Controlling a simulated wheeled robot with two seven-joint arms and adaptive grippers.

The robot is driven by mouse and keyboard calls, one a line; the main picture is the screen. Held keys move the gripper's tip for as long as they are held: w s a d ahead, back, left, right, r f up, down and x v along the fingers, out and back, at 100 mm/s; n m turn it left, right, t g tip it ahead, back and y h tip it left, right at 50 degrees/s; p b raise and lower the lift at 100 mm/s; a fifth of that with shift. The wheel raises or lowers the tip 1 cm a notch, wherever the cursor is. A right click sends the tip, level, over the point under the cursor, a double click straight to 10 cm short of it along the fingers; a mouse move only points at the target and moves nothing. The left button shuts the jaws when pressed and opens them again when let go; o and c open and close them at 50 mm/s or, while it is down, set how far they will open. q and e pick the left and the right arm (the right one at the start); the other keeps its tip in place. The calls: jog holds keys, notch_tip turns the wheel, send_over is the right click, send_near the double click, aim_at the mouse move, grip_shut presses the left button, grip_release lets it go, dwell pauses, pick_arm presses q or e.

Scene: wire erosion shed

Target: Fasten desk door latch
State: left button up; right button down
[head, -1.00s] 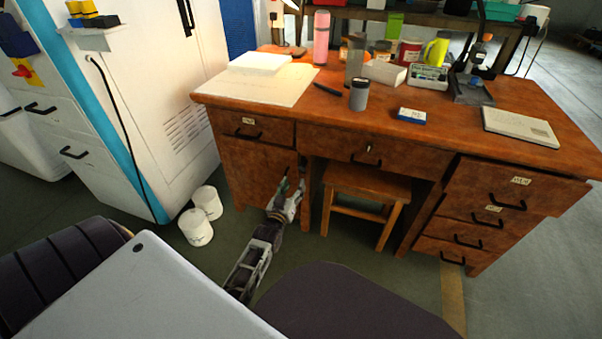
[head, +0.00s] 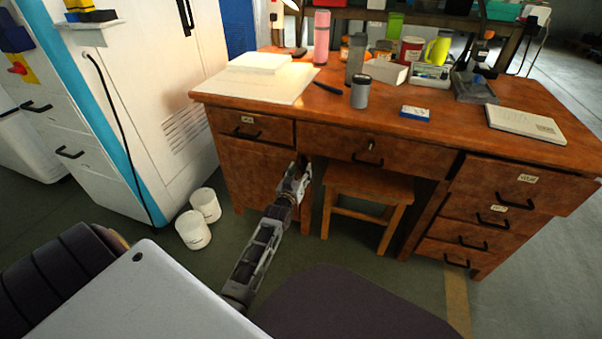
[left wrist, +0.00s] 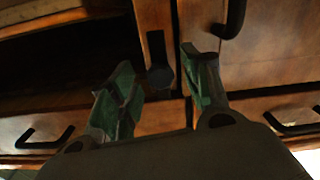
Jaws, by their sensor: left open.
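The wooden desk door (head: 258,180) is the panel under the left drawer and looks closed. A dark round knob, seemingly the latch (left wrist: 160,78), sits on the narrow post beside the door (left wrist: 275,55) in the left wrist view, which looks upside down. My left gripper (head: 301,170) is at the door's upper right edge and hides the latch in the head view. In the left wrist view its green-padded fingers (left wrist: 162,88) are open, one on each side of the knob, with nothing visibly held. Contact cannot be told. My right gripper is not in view.
The desk top (head: 290,120) carries bottles, a cup and papers. A stool (head: 365,190) stands in the kneehole just right of my left gripper. Two white tubs (head: 194,229) stand on the floor by the white cabinet (head: 150,130). A black door handle (left wrist: 236,18) is near the fingers.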

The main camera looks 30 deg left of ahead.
pick_arm(q)
jog(key=shift+w+a, duration=0.1)
jog(key=shift+w, duration=0.25)
jog(key=c, duration=1.1)
jog(key=shift+o, duration=0.2)
